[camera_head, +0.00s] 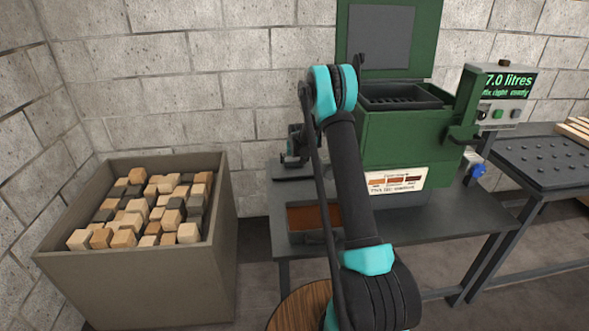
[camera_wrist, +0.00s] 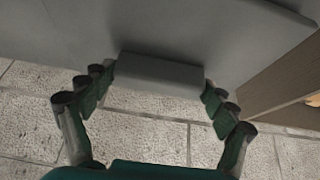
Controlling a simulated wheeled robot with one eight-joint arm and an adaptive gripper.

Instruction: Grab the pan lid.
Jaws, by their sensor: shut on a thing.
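In the wrist view, my gripper (camera_wrist: 160,82) is shut on a grey block-shaped handle (camera_wrist: 155,70), with one finger at each end of it. The handle stands out from a wide, smooth grey plate (camera_wrist: 215,32), which I take to be the pan lid; its far edges run out of view. In the head view, my arm crosses the middle, and I cannot make out the gripper or the lid clearly. A shallow pan with a brown inside (camera_head: 308,216) shows on the dark table, partly behind my arm.
A green machine (camera_head: 405,135) with a raised cover stands on the dark table (camera_head: 450,217). A display box (camera_head: 505,97) is at its right. A large bin (camera_head: 140,275) of wooden blocks stands left. A studded table (camera_head: 550,160) is far right. Block walls close off the back and left.

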